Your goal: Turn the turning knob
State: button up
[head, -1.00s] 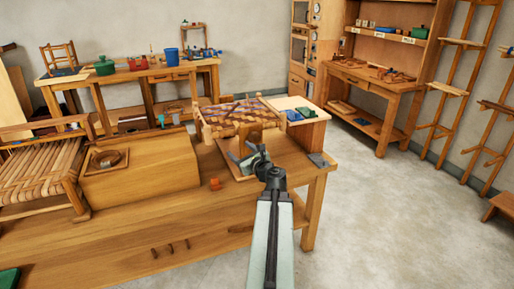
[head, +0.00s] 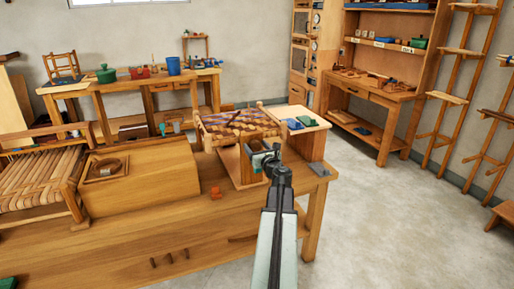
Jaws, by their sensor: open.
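My gripper (head: 262,157) is at the end of my raised arm, over the right part of the large wooden workbench (head: 150,235). Its jaws are open, in front of an upright wooden block (head: 246,168) on a small wooden base. I cannot make out a turning knob for certain; it may be behind my gripper, which covers part of the block. I cannot tell whether the jaws touch anything. A small orange-brown piece (head: 215,192) lies on the bench to the left of the block.
A woven seat frame (head: 235,123) stands just behind the block. A big wooden box (head: 150,180) and a woven chair seat (head: 40,178) are to the left. Blue and green pieces lie on a side stand (head: 320,128). The floor (head: 380,200) at right is clear.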

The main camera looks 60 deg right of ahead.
jog(key=c, duration=1.3)
jog(key=shift+s+d, duration=0.1)
jog(key=shift+c, duration=0.5)
jog(key=shift+o, duration=0.2)
